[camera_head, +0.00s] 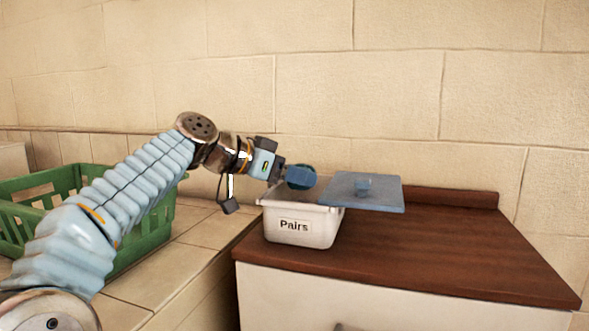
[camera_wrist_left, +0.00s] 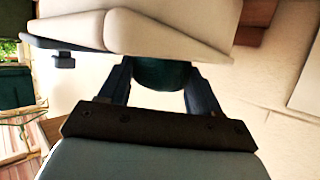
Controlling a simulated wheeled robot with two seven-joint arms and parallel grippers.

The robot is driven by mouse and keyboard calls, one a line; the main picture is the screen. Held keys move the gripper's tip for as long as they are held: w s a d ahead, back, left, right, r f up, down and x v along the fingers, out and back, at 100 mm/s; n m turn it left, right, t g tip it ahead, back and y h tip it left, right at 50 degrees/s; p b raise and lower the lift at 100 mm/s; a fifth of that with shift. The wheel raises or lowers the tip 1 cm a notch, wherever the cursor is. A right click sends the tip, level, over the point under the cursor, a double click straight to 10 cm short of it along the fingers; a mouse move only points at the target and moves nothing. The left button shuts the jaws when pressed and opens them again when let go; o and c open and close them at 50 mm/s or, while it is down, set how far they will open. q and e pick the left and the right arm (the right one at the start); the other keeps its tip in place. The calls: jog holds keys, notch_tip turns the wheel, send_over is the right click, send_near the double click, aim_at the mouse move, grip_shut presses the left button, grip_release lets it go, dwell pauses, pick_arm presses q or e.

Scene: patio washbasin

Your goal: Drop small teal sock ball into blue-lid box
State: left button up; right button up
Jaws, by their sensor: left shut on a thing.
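The white box (camera_head: 300,229) labelled "Pairs" stands on the brown wooden counter. Its blue lid (camera_head: 383,194) with a knob sits off to the right, leaving the box's left part uncovered. My left gripper (camera_head: 301,177) is above the uncovered part of the box, near its back. It is shut on the dark teal sock ball (camera_wrist_left: 163,74), which shows between the two fingers in the left wrist view. The pale box (camera_wrist_left: 140,32) fills the top of the wrist view. My right gripper is not in view.
A green slatted basket (camera_head: 150,222) stands on the tiled ledge (camera_head: 205,228) at the left, behind my left arm. The brown counter (camera_head: 455,255) is clear to the right of the box. A pale block wall rises behind.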

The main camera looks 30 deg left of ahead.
pick_arm(q)
jog(key=shift+f, duration=0.35)
jog(key=o, duration=1.1)
jog(key=v, duration=1.4)
jog(key=shift+d, duration=0.1)
